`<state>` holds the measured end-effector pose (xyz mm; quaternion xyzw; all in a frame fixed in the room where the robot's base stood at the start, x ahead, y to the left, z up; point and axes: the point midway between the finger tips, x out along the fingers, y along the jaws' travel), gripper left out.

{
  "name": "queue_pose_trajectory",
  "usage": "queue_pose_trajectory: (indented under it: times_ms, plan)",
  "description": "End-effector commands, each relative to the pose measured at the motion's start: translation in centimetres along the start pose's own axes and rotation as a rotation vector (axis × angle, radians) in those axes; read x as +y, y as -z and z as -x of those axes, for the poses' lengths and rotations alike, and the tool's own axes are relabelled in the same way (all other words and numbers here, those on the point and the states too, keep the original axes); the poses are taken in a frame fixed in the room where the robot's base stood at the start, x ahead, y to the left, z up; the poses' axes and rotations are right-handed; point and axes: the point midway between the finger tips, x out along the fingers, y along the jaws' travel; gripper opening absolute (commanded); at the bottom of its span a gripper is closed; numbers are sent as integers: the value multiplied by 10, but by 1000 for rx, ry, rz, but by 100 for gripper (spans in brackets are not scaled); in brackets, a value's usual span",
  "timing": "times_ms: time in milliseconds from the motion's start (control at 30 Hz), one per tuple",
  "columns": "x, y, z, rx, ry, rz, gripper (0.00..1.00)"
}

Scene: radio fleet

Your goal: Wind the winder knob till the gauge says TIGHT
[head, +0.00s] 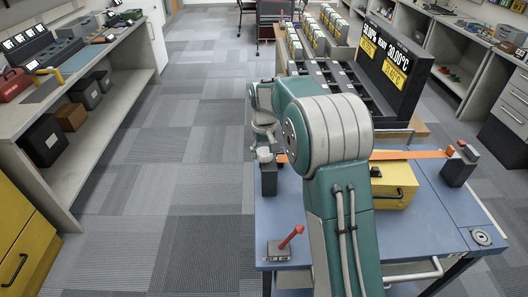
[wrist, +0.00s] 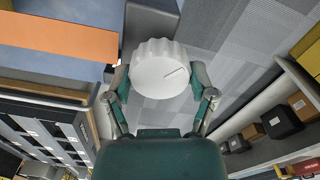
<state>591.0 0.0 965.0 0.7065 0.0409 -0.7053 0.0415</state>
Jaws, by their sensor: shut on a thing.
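The winder knob (wrist: 158,68) is pale, round and ribbed, with a dark line on its face right of centre. My gripper (wrist: 161,82) has one finger on each side of the knob and is shut on it in the wrist view. In the head view the knob (head: 264,154) sits on a dark post (head: 269,180) at the table's left edge, and my gripper (head: 263,138) is partly hidden by my arm. An orange strap (head: 410,155) runs across the table from the post side; my arm hides its middle. I cannot make out a gauge reading.
A yellow case (head: 396,184) stands under the strap on the blue table (head: 435,225). A dark block (head: 458,170) is at the strap's right end. A red lever (head: 290,238) rises near the front left. Behind are a divided rack and a dark display board (head: 393,62).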

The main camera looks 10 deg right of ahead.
Motion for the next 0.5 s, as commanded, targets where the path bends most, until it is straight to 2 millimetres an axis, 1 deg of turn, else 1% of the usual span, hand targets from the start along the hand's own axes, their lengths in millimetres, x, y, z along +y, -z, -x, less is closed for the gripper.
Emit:
queue_pose_trajectory:
  times_ms: [33,233,500]
  plan:
    - [-1,-2,-4,-8,2,-22,25]
    - [-1,-2,-4,-9,2,-91,25]
    - [-1,-2,-4,-10,2,-119,25]
